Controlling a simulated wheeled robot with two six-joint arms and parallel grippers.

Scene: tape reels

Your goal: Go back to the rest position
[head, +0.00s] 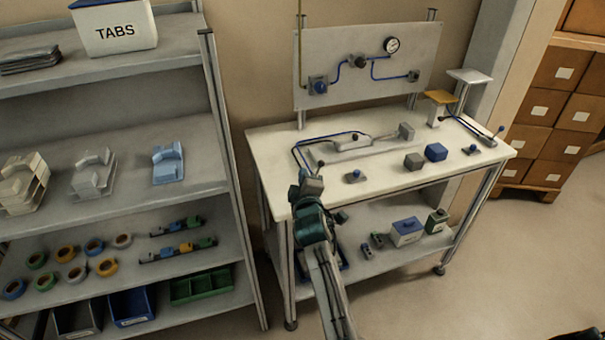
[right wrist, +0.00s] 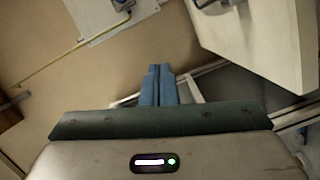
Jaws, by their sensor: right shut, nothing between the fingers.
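My right gripper (head: 302,178) is in front of the workbench's left front part in the head view, with its arm rising from the bottom edge. In the right wrist view its two blue-grey fingers (right wrist: 157,86) are together, with nothing between them. A grey block-like shape shows beside the gripper in the head view; I cannot tell whether it is part of it. Several tape reels, such as an orange one (head: 106,267) and a blue one (head: 94,246), lie on the left shelf unit's lower shelf.
The white workbench (head: 385,192) carries a grey block (head: 414,161), a blue block (head: 436,152) and small fixtures. A gauge panel (head: 340,98) stands behind it. The shelf unit (head: 110,217) is at left, with bins (head: 131,306) below. Cardboard boxes (head: 563,103) stand at right.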

